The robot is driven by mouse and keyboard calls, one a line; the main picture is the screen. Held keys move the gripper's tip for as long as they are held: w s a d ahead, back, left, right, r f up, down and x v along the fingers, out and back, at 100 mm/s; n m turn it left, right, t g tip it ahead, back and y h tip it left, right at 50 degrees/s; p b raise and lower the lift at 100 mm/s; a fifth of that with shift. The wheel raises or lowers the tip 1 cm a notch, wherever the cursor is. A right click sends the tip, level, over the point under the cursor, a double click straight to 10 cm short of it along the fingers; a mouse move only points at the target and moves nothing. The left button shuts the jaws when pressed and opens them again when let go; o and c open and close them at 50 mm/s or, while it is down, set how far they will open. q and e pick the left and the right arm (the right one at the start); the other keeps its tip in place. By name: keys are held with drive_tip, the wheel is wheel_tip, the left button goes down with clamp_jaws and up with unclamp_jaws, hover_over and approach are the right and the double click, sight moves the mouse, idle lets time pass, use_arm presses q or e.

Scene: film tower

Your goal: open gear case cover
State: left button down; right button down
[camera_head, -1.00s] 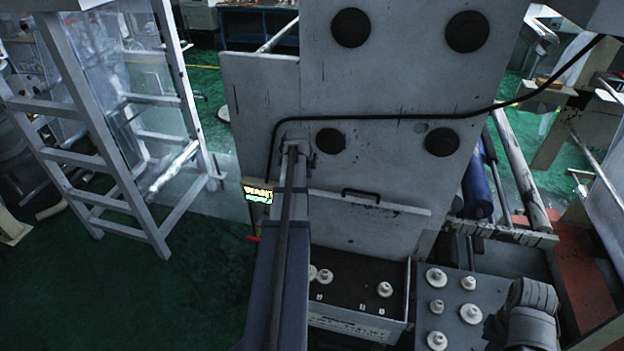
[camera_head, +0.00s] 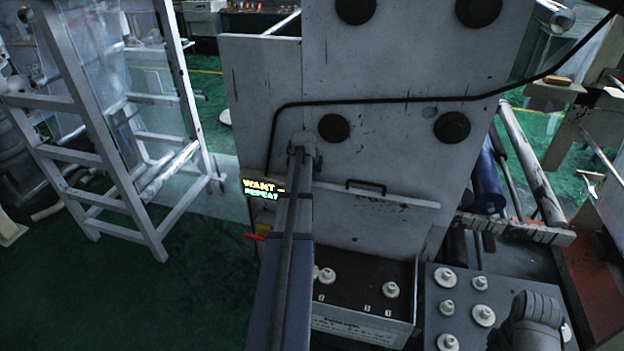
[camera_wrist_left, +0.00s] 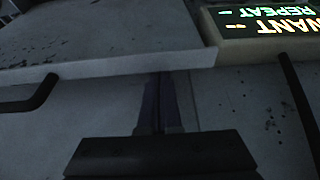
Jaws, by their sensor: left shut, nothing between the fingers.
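The gear case seems to be the tall grey housing in the head view. A panel (camera_head: 400,215) with a raised top edge is at its lower part, perhaps the cover. A black bar handle (camera_head: 365,184) sits just above that edge. The handle also shows at the left of the left wrist view (camera_wrist_left: 32,98). My left gripper (camera_head: 303,146) is in front of the housing, left of the handle. In the left wrist view its fingers (camera_wrist_left: 162,88) are shut and empty, their tips close to the panel edge (camera_wrist_left: 110,66); contact is unclear. My right gripper does not show.
A lit sign (camera_head: 262,189) is left of my left arm. An open box (camera_head: 345,325) with white knobs stands below the panel. A black cable (camera_head: 390,100) crosses the housing. A metal ladder frame (camera_head: 95,160) stands left. Green floor between is clear.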

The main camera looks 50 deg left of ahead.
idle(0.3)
